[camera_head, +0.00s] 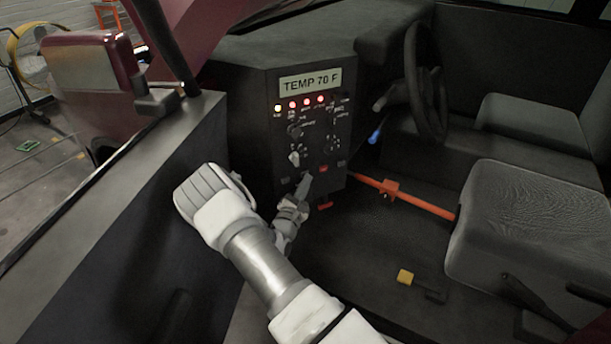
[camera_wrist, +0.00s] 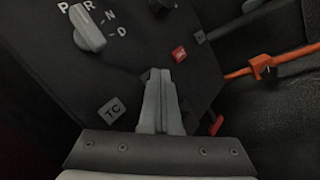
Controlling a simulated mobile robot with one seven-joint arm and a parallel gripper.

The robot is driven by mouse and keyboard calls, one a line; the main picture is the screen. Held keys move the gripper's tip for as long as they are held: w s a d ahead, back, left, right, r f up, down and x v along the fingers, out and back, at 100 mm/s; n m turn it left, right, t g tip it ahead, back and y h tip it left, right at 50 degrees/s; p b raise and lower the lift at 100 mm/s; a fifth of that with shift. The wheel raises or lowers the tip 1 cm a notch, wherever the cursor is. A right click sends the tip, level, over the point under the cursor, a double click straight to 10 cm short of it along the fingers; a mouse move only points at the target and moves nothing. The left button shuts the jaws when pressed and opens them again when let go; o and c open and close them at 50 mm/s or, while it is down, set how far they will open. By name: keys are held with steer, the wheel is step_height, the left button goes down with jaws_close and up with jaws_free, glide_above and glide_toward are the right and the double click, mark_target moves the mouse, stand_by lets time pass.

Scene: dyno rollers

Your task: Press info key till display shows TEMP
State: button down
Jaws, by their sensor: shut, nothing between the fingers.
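The display (camera_head: 310,80) at the top of the black control panel (camera_head: 262,118) reads "TEMP 70 F" in the head view. My gripper (camera_head: 307,178) is shut and empty, low in front of the panel. In the wrist view its fingertips (camera_wrist: 160,73) lie together against or just in front of the panel. A dark key edge shows at the fingertips, mostly hidden, so I cannot read its label or tell whether it is pressed. A grey key marked TC (camera_wrist: 111,111) is left of the fingers, and a red key (camera_wrist: 179,54) is up and right of them.
A grey selector knob (camera_wrist: 90,30) marked P, R, N, D sits above left of the fingers. Lit lamps line the panel below the display. An orange bar (camera_head: 425,203) runs right from the panel towards the grey seat (camera_head: 535,215). The steering wheel (camera_head: 425,85) is right.

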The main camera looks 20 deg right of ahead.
steer(key=shift+s+p, duration=0.45)
steer(key=shift+s, duration=0.35)
steer(key=shift+s+d+p, duration=0.15)
steer(key=shift+s+p, duration=0.95)
steer(key=shift+s, duration=1.4)
